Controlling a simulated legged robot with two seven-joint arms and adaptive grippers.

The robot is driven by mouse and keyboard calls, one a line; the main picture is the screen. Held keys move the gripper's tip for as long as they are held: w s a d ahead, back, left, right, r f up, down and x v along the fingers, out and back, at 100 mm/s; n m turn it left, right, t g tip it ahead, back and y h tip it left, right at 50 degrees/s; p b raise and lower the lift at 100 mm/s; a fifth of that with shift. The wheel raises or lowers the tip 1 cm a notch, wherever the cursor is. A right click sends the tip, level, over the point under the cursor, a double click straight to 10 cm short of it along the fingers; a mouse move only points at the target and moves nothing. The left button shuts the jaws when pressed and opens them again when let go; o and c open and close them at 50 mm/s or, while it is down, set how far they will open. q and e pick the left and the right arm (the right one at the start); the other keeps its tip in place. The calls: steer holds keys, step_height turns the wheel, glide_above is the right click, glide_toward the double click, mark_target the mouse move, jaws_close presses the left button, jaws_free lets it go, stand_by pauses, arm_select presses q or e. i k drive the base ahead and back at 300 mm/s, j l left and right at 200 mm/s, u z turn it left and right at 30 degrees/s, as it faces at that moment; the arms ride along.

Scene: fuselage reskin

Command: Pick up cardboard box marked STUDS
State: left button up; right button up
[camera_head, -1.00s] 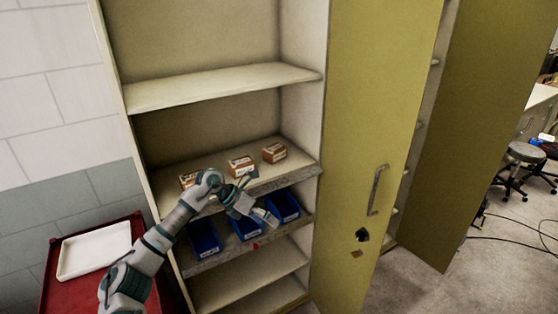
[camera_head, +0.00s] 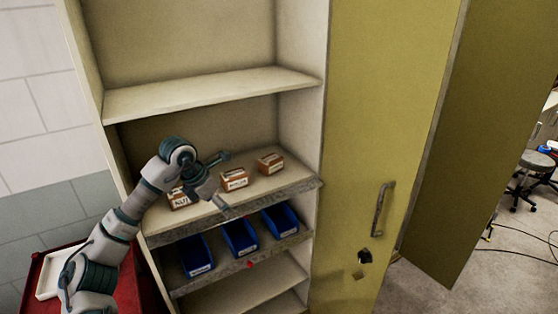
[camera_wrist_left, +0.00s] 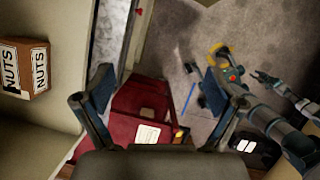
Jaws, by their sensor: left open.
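Three small brown cardboard boxes with white labels stand on the middle shelf. The left box (camera_head: 180,198) is marked NUTS and is partly hidden by my arm; it also shows in the left wrist view (camera_wrist_left: 26,68). The labels of the middle box (camera_head: 234,180) and the right box (camera_head: 269,163) are too small to read, so I cannot tell which is STUDS. My left gripper (camera_head: 221,182) is open and empty in front of the middle box; its spread fingers also show in the wrist view (camera_wrist_left: 165,97). What seems my right gripper (camera_wrist_left: 268,82) is small there.
Several blue bins (camera_head: 240,238) stand on the shelf below. An empty shelf (camera_head: 215,92) is above the boxes. The yellow cabinet door (camera_head: 385,110) stands open at the right. A red cart (camera_head: 128,285) with a white tray (camera_head: 50,275) is at the lower left.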

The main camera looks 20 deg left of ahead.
mark_target(272, 163)
steer(key=i, duration=1.25)
